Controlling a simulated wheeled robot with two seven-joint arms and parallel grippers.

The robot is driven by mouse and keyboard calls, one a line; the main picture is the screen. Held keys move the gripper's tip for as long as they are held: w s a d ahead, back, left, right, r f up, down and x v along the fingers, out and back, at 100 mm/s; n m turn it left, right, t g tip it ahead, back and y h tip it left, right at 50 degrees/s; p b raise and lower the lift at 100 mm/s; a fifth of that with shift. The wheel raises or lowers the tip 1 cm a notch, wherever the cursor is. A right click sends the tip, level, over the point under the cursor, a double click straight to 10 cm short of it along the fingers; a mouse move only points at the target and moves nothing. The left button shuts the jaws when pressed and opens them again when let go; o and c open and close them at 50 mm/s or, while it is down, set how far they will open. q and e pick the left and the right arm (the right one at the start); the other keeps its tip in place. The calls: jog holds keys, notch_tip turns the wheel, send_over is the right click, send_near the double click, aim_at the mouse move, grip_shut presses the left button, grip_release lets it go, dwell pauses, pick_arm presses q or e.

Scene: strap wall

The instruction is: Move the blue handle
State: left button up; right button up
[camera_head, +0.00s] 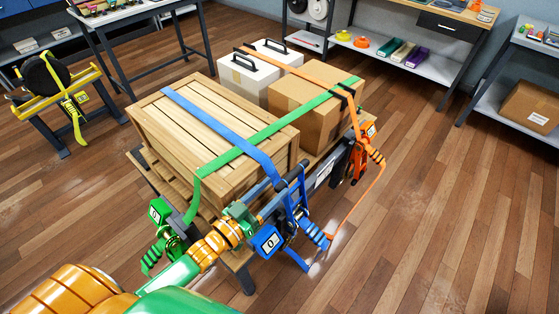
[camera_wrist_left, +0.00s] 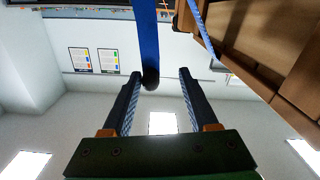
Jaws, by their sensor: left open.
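The blue ratchet hangs at the near right corner of the wooden crate (camera_head: 205,125), at the lower end of the blue strap (camera_head: 220,118). Its blue handle (camera_head: 296,214) stands up from the ratchet. In the left wrist view the blue handle (camera_wrist_left: 148,40) comes down from the top, and its dark rounded end lies at the opening between the fingertips. My left gripper (camera_head: 285,184) is open at the handle, with a finger on either side in the wrist view. Contact cannot be told. My right gripper is not in view.
A green ratchet (camera_head: 160,212) sits left of my left arm, and an orange ratchet (camera_head: 359,160) sits to the right with a loose orange strap. A cardboard box (camera_head: 300,108) and white cases (camera_head: 245,80) share the pallet. The floor at right is clear.

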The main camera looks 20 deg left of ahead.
aim_at(291, 180)
pick_arm(q)
jog(key=w+d, duration=0.2)
jog(key=w, duration=0.1)
jog(key=w+d, duration=0.1)
jog(key=w, duration=0.1)
jog(key=shift+d+r, duration=0.3)
jog(key=shift+d, duration=0.05)
jog(key=shift+w+a+f, duration=0.1)
jog(key=shift+w, duration=0.05)
jog(key=c, duration=0.6)
grip_shut()
dwell(0.3)
